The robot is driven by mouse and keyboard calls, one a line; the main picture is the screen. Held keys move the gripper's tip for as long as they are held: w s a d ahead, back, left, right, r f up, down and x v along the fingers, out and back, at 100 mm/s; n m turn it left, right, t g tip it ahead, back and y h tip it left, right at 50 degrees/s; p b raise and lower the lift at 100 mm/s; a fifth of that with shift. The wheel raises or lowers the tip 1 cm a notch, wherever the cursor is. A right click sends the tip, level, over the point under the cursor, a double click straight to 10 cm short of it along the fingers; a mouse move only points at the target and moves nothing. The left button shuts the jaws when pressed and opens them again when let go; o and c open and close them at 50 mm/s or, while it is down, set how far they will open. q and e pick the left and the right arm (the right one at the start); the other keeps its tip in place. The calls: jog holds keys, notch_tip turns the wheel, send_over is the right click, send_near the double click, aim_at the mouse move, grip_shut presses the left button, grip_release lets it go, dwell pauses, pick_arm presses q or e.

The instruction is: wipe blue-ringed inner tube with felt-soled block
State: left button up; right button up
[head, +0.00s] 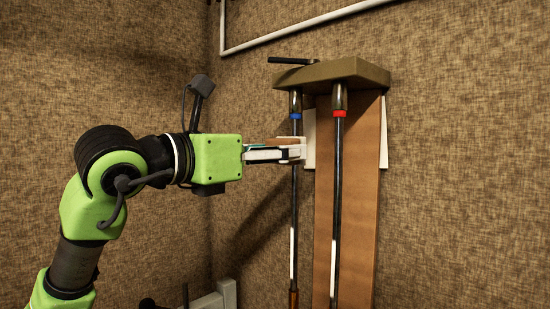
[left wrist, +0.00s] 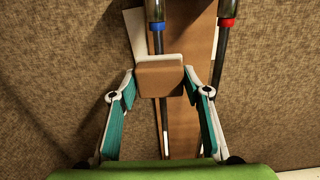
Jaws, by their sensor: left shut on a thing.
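The blue-ringed inner tube (head: 294,200) hangs upright at the left of the rack, its blue ring (head: 296,116) near the top. It also shows in the left wrist view (left wrist: 158,44), partly hidden behind the block. My left gripper (head: 283,152) is shut on the felt-soled block, a brown block (left wrist: 160,80) with a pale edge on its far side. The block (head: 289,141) is at the tube a little below the blue ring. I cannot tell whether the felt touches the tube. My right gripper is not in view.
A red-ringed tube (head: 338,190) hangs close to the right. Both tubes hang from an olive top bracket (head: 345,73) in front of a brown board (head: 360,210). A pale pipe (head: 290,38) runs along the wall above. Clear space lies left of the tubes.

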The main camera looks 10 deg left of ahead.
pick_arm(q)
jog(key=shift+r+p, duration=0.95)
jog(key=shift+r, duration=0.95)
jog(key=shift+d, duration=0.1)
notch_tip(320, 180, down, 16)
jog(key=b, duration=1.7)
jog(key=b+v, duration=0.2)
jog(key=v, duration=0.4)
